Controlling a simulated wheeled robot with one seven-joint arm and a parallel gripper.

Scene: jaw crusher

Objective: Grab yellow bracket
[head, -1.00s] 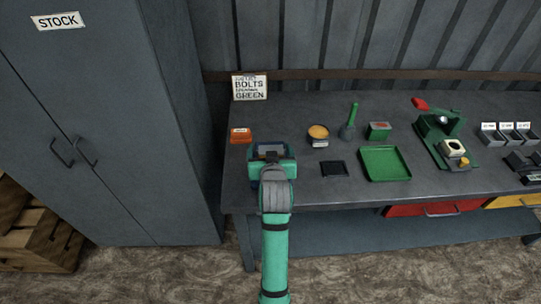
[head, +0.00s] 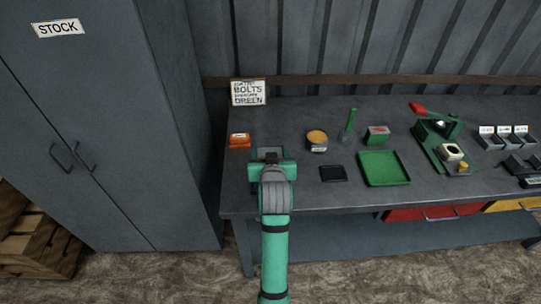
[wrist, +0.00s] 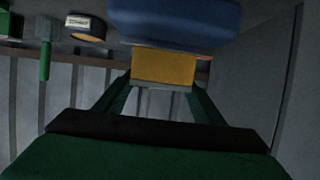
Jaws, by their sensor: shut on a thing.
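The yellow bracket shows in the wrist view as a plain yellow block (wrist: 164,68) between the tips of my gripper (wrist: 163,84). My gripper is shut on it. A rounded blue thing (wrist: 175,22) adjoins the yellow face at the top of the wrist view; I cannot tell whether they are one piece. In the head view my gripper (head: 268,157) is over the bench's front left part, and my own wrist hides most of what it holds.
A grey cabinet (head: 130,130) stands close on the left.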

